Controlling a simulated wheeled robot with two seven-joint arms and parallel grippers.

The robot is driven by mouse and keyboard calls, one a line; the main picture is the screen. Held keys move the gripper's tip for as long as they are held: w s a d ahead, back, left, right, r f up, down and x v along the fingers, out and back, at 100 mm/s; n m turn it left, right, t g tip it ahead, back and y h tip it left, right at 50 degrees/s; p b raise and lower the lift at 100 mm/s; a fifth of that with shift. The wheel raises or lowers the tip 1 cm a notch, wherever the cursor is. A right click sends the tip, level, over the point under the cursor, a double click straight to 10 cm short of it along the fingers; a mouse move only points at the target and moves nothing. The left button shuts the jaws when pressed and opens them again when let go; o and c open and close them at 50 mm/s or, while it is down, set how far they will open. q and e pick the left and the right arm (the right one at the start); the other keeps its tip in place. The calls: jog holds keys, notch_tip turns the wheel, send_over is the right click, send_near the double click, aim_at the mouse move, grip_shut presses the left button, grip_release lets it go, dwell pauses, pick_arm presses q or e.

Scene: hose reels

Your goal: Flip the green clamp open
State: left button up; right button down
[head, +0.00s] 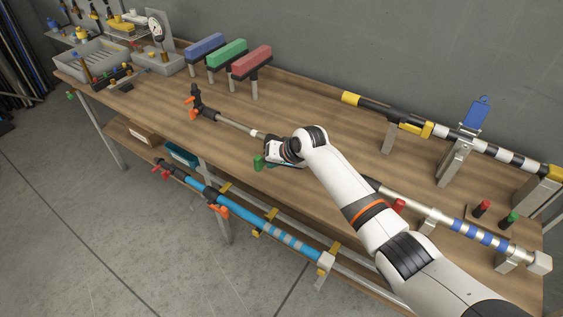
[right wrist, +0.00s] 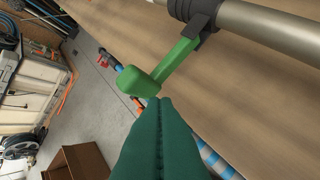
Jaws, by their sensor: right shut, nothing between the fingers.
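The green clamp (right wrist: 165,68) shows in the right wrist view as a green lever with a thick end, joined to a dark collar on a grey metal pipe (right wrist: 270,30). In the head view a bit of its green lever (head: 258,162) shows beside my right gripper (head: 268,158), which hides most of the rest. My right gripper also shows in the right wrist view (right wrist: 155,102) as dark green fingers, shut and empty. Their tips are right at the lever's thick end; I cannot tell whether they touch it. My left gripper is not in view.
A blue clamp lever (head: 477,113) stands upright on the back pipe (head: 500,150). A blue pipe (head: 240,212) runs below the bench's front edge. Blue, green and red padded blocks (head: 226,53) stand at the back. The bench top (head: 330,115) is clear behind my right arm.

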jog(key=shift+w+d+b, duration=0.15)
jog(key=shift+w+b, duration=0.65)
jog(key=shift+s+d, duration=0.1)
